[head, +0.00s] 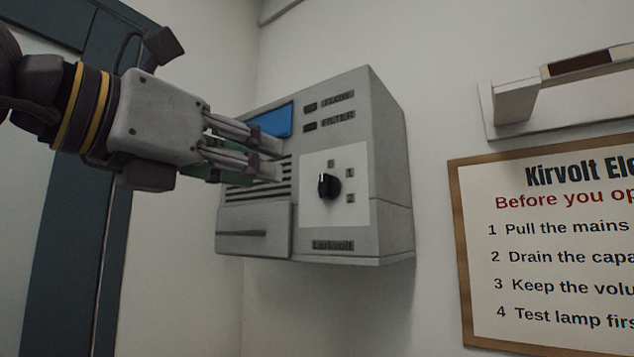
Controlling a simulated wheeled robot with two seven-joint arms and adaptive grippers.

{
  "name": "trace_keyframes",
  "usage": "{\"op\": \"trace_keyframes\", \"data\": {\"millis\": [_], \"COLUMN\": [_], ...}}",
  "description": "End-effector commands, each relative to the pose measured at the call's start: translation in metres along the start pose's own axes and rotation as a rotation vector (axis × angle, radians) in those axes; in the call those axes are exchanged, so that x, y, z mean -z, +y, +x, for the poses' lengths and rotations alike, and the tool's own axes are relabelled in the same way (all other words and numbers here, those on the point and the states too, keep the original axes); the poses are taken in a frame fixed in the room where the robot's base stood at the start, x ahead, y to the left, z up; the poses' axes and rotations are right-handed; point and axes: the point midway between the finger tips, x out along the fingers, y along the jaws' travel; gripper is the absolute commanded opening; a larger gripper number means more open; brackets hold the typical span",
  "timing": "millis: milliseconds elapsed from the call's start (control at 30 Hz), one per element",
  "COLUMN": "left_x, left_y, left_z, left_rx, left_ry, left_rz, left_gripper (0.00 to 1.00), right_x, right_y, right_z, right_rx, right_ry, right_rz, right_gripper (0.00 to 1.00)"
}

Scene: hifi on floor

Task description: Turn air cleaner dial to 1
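The air cleaner (385,150) is a grey box on the wall, marked Larkvolt. Its black dial (329,186) sits on a white plate with 0 above it, 1 at upper right and 2 at lower right. A pale mark shows on the dial's left upper side; it seems to point up near 0, but I cannot read it surely. My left gripper (276,157) comes in from the left, in front of the blue screen and vent slots. Its fingers are apart with nothing seen between them, and the tips are left of the dial, not touching it. My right gripper is not in view.
A framed notice (550,260) hangs on the wall to the right, with a pale bracket or shelf (515,103) above it. A dark blue door frame (75,240) stands at left. The space in front of the dial and to its right looks clear.

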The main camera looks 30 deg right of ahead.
Motion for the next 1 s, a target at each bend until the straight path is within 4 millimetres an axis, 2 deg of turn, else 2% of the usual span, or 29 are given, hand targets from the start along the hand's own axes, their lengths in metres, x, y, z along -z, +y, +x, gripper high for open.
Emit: {"op": "trace_keyframes", "data": {"millis": [267, 467, 767, 1000], "left_x": [0.000, 0.000, -0.001, -0.001], "left_y": [0.000, 0.000, 0.000, -0.001], "left_z": [0.004, 0.018, 0.055, 0.087], "left_rx": [0.002, 0.002, 0.002, 0.003], "left_ry": [0.000, 0.002, 0.001, 0.001], "left_rz": [-0.001, -0.003, -0.003, -0.002], "left_gripper": [0.34, 0.34, 0.34, 0.34], "right_x": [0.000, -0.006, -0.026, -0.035], "right_y": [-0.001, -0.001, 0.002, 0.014], "right_z": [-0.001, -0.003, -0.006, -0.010], "right_rx": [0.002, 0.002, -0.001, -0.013], "right_ry": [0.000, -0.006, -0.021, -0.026], "right_rz": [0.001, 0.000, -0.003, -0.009], "right_gripper": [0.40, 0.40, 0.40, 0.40]}}
